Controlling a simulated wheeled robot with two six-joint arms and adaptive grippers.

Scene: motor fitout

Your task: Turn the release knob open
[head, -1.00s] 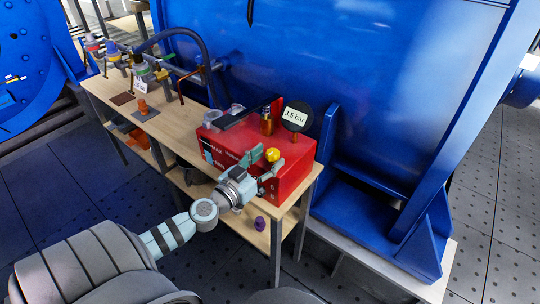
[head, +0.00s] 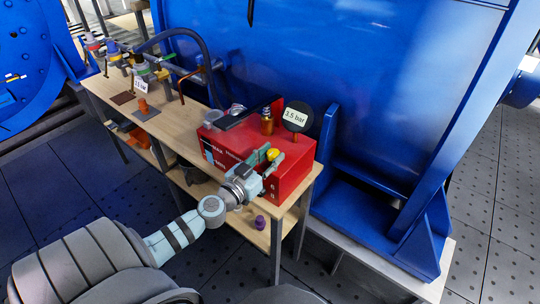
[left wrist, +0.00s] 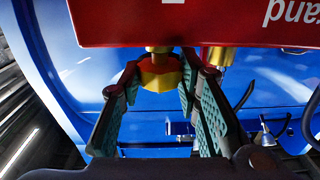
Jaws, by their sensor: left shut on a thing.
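The yellow release knob (head: 273,154) sits on the front of the red box (head: 291,183). My left gripper (head: 268,159) is shut on the knob, with one finger on each side. Its teal-padded fingers (left wrist: 160,83) flank the knob in the left wrist view. In the head view the fingers partly hide the knob. My right gripper is not in view.
A round gauge marked 3.5 bar (head: 296,117) and an amber-brass fitting (head: 267,124) stand on the red box. A purple piece (head: 260,223) lies on the shelf below. The wooden bench (head: 190,118) has bare room left of the box. A blue machine wall (head: 350,60) rises behind.

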